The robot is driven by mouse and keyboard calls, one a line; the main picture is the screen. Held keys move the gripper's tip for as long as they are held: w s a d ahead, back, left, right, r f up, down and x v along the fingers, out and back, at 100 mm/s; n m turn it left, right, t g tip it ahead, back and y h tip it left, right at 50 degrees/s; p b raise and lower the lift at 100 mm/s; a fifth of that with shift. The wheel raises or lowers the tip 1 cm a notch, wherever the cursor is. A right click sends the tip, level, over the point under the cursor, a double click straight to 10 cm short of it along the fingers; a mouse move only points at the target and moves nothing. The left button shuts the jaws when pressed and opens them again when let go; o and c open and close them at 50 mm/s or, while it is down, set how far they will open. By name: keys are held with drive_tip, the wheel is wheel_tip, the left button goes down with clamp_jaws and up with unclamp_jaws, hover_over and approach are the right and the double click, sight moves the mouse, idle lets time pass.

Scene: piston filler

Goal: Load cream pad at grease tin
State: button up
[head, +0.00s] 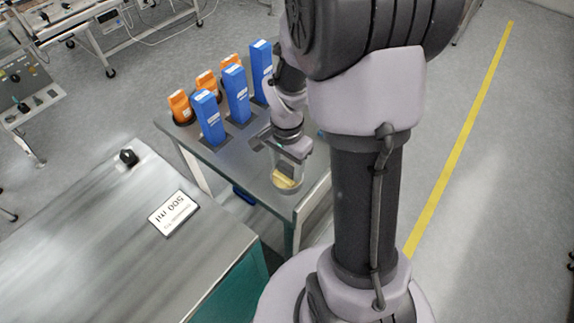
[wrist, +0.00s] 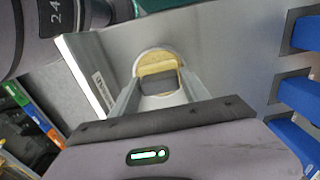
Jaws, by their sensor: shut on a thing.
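The grease tin (head: 286,188) is a round, pale-rimmed container at the near end of the grey side table, with yellowish matter showing in it. In the wrist view, the tin (wrist: 147,54) lies straight ahead of the fingers. My gripper (head: 287,162) points down at the tin, and its two fingers (wrist: 158,88) are shut on a dark grey block, which seems to be the back of the cream pad (wrist: 157,82).
A large metal worktop (head: 100,235) with a "500 ml" label (head: 174,213) and black knob (head: 128,157) lies to the left. Open floor with a yellow line (head: 462,135) is at right.

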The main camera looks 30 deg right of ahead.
wheel_tip(320, 180, up, 7)
drive_tip(key=p, duration=0.5)
drive_tip(key=shift+p, duration=0.3)
drive_tip(key=shift+f, duration=0.1)
